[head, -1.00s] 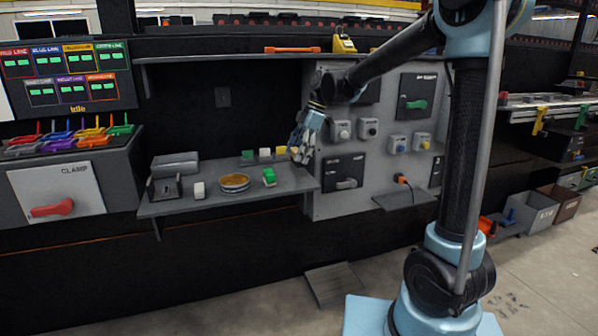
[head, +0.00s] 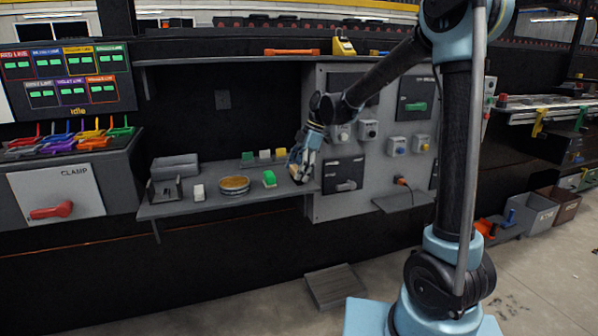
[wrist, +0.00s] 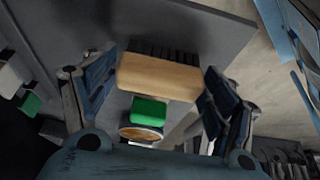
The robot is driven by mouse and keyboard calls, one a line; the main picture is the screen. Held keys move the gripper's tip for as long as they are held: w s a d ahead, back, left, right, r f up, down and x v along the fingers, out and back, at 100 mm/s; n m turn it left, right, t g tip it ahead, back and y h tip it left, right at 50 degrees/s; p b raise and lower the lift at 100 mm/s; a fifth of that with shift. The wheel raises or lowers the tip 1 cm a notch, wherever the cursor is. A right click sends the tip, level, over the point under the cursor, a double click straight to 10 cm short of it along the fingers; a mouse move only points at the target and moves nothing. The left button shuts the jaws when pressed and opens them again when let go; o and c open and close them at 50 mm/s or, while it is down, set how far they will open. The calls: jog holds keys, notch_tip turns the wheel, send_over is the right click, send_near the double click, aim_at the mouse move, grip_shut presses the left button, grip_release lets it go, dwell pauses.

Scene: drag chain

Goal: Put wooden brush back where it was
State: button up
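The wooden brush (wrist: 160,74), a tan block with dark bristles, sits between the two fingers of my gripper (wrist: 163,84) in the wrist view. The fingers lie close against its two ends and appear shut on it. In the head view my gripper (head: 300,172) is low at the right end of the grey shelf (head: 220,198), and the hand mostly hides the brush there. The bristles point toward the shelf's edge side in the wrist view. I cannot tell whether the brush touches the shelf.
A green-topped block (head: 269,179), a round tan-topped tin (head: 234,184) and a white block (head: 199,192) stand left of my gripper. Several small blocks (head: 265,155) line the shelf's back. The control panel (head: 335,205) rises close on the right.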

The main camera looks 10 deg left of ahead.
jog(key=shift+r, duration=0.1)
dwell(0.3)
jog(key=v, duration=1.2)
jog(key=s+d+f+m+t, duration=0.1)
jog(key=s+d+m, duration=0.3)
jog(key=d, duration=0.3)
jog(key=s+d+f+m+t+h, duration=0.1)
jog(key=s+d+f+m, duration=0.2)
jog(key=d, duration=0.4)
jog(key=s+d+m+t, duration=0.1)
jog(key=s+d+m, duration=0.3)
jog(key=d, duration=0.4)
jog(key=s+d+f+m+t+h, duration=0.1)
jog(key=s+d+f+m+h, duration=0.2)
jog(key=s+d+f+m, duration=1)
notch_tip(320, 180, down, 2)
jog(key=shift+s+d+f+t, duration=0.2)
jog(key=shift+s+d+t, duration=0.1)
jog(key=shift+s+d, duration=0.55)
